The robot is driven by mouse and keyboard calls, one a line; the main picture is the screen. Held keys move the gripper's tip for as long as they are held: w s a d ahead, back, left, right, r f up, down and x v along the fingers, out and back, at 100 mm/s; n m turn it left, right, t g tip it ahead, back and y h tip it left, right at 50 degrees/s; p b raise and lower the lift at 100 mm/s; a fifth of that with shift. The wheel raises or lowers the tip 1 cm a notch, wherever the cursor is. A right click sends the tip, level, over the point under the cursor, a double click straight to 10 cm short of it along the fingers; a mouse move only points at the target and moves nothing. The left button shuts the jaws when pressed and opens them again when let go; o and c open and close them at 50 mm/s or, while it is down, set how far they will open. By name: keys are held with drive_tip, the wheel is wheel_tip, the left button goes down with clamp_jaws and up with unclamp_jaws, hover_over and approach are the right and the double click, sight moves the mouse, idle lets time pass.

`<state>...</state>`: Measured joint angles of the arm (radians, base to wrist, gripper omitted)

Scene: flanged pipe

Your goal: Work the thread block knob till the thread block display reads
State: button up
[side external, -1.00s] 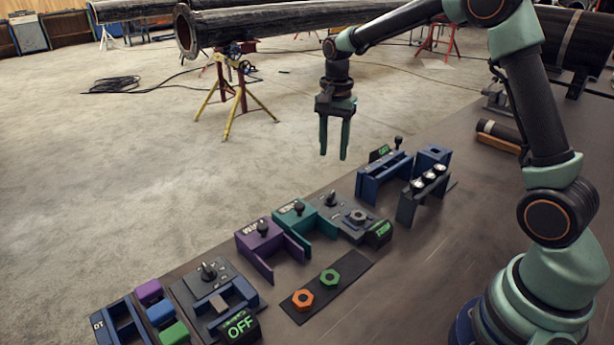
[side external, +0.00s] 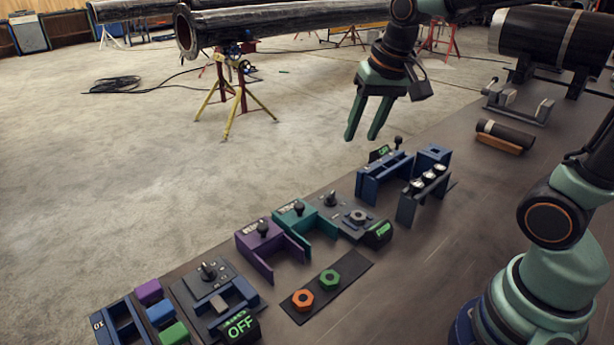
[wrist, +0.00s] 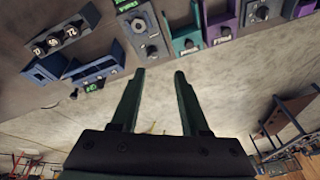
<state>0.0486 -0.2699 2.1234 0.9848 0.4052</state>
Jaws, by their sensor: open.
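The grey block with a round threaded-looking boss (side external: 357,215), which appears to be the thread block, stands in the middle of the row on the bench. Its dark knob (side external: 331,199) is on its far left part; the knob also shows in the wrist view (wrist: 151,49). Its display (side external: 379,232) has green characters, too small to read surely. My gripper (side external: 361,138) is open and empty, high above and beyond the row, apart from the knob. In the wrist view my gripper's fingers (wrist: 160,72) point towards the block's knob side, with nothing between them.
A teal block (side external: 306,217) and a purple block (side external: 270,245), each with a knob, stand left of the grey block. A blue block (side external: 384,180) stands to its right. Another grey panel (side external: 209,285) has a display (side external: 240,327) reading OFF. Orange and green nuts (side external: 303,299) lie on a dark mat.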

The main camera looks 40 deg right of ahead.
drive_tip(key=s+a+n+t, duration=0.1)
drive_tip(key=s+n+t, duration=0.1)
drive_tip(key=s+n, duration=0.3)
drive_tip(key=shift+s+a+f, duration=0.2)
drive_tip(key=shift+s+a, duration=0.15)
drive_tip(key=shift+s, duration=0.65)
idle(0.8)
